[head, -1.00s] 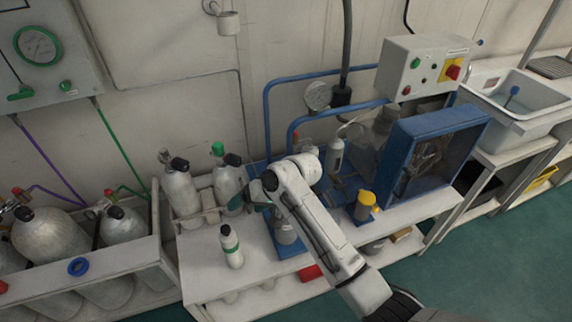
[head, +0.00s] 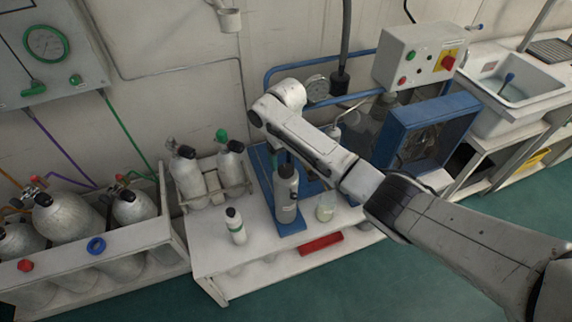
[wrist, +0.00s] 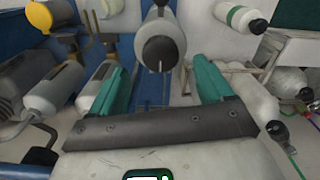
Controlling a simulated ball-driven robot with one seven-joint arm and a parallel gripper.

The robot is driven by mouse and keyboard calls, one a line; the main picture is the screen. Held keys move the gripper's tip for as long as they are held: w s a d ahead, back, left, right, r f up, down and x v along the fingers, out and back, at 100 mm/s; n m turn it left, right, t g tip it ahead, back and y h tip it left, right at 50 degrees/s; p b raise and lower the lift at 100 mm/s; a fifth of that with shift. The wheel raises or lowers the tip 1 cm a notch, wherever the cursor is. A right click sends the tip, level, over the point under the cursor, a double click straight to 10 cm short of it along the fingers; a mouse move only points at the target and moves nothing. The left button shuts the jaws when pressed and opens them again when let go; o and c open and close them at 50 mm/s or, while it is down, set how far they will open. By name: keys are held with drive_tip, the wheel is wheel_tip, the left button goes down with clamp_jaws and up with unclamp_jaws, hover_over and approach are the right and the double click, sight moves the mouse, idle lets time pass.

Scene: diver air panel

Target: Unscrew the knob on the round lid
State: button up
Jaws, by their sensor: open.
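A grey canister (head: 286,197) with a dark round top (head: 286,170) stands upright on a blue base plate (head: 290,226) on the bench in the head view. In the wrist view the canister (wrist: 162,28) lies straight ahead, with its dark round end (wrist: 160,53) facing me. I cannot make out for sure which part is the knob and which the lid. My gripper (wrist: 160,70) has two teal fingers, spread apart and empty, pointing toward the canister with the dark end between their lines. It seems apart from it. In the head view my arm mostly hides the gripper.
A small white bottle with a green band (head: 236,226) stands left of the canister, and a glass jar (head: 326,206) right of it. Two cylinders (head: 188,178) stand behind in a rack. A blue open box (head: 428,130) is to the right. A red block (head: 320,244) lies low in front.

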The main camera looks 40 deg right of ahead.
sight(286, 169)
drive_tip(key=shift+f, duration=2.2)
drive_tip(key=c, duration=1)
